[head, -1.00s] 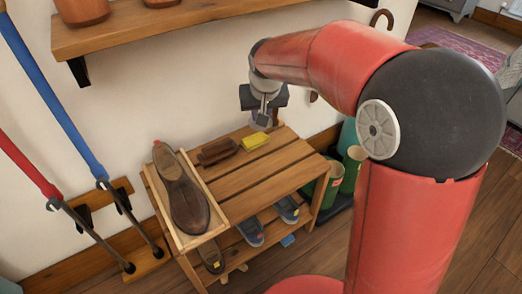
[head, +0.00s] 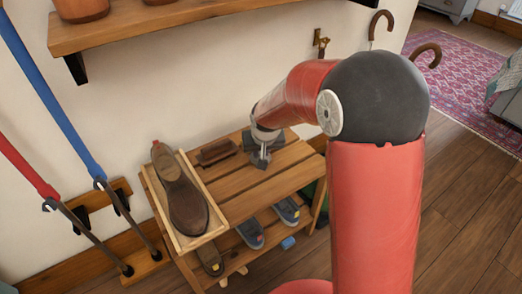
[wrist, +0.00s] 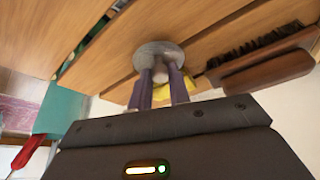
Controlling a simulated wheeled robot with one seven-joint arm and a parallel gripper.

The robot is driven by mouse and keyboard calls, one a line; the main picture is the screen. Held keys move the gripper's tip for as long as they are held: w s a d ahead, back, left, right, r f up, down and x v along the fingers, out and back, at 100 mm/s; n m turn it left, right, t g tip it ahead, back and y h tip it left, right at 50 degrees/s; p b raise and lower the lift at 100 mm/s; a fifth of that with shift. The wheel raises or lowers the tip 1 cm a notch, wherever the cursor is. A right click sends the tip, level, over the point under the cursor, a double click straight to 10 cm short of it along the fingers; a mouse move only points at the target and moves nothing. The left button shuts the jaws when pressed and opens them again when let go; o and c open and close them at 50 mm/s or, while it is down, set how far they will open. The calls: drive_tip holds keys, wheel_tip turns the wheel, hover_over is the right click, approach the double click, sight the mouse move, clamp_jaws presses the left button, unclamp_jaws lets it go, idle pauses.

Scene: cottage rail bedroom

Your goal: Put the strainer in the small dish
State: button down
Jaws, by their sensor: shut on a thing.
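My gripper (head: 260,161) is low over the top of the slatted wooden rack, pointing down. In the wrist view its two fingers (wrist: 161,85) are shut on a round grey piece with a flat disc, which I take for the strainer (wrist: 158,48). The disc is close above or touching the slats; I cannot tell which. A small yellow thing (wrist: 206,84) shows partly behind the fingers in the wrist view and is hidden in the head view. No small dish can be clearly made out.
A brown brush (head: 218,152) lies on the rack (head: 262,190) left of my gripper. A wooden tray (head: 207,238) with a brown shoe (head: 182,192) stands at its left end. More shoes (head: 250,233) are on the lower shelf. A wall shelf (head: 170,28) is above.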

drive_tip(key=shift+f, duration=0.1)
drive_tip(key=c, duration=1.3)
unclamp_jaws()
